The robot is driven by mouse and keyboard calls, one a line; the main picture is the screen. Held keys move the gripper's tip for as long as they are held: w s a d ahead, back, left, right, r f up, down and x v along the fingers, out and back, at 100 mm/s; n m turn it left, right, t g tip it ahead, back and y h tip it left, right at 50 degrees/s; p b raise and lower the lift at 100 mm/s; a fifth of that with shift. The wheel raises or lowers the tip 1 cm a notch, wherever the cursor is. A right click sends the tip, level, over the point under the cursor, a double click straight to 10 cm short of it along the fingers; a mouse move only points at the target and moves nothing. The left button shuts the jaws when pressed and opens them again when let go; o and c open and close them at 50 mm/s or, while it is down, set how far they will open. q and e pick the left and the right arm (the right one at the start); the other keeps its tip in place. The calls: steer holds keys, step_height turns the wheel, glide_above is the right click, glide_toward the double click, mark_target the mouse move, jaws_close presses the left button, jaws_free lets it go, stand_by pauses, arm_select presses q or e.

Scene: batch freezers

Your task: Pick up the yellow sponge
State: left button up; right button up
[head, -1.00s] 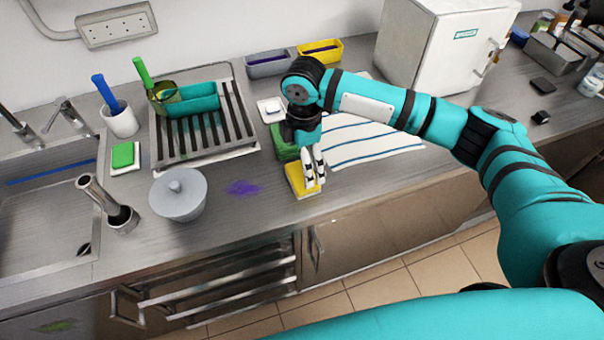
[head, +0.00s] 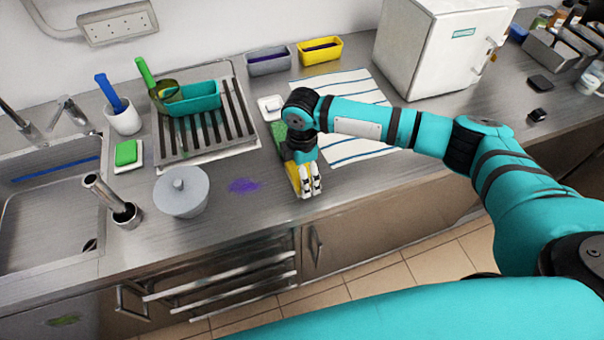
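The yellow sponge (head: 293,177) lies on the steel counter near its front edge, right of the purple stain. My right gripper (head: 310,190) points down at the sponge, its white fingers with dark tips over the sponge's right and front part. Fingers and wrist hide much of the sponge. The fingers sit close together, and I cannot tell whether they grip it. My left gripper is not in view.
A green item (head: 279,133) lies just behind the sponge, partly hidden by my wrist. A striped towel (head: 352,95) lies behind my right arm. A grey lidded pot (head: 181,192) stands left of the purple stain (head: 244,186). A dish rack (head: 207,140) is further back.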

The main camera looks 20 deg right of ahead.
steer(key=shift+c, duration=0.9)
steer(key=shift+r, duration=0.2)
steer(key=shift+r+b, duration=0.3)
step_height(320, 180, up, 2)
steer(key=shift+r+b, duration=0.1)
steer(key=shift+b, duration=0.4)
steer(key=s+r+b, duration=0.2)
steer(key=s+b, duration=0.1)
steer(key=s, duration=1.3)
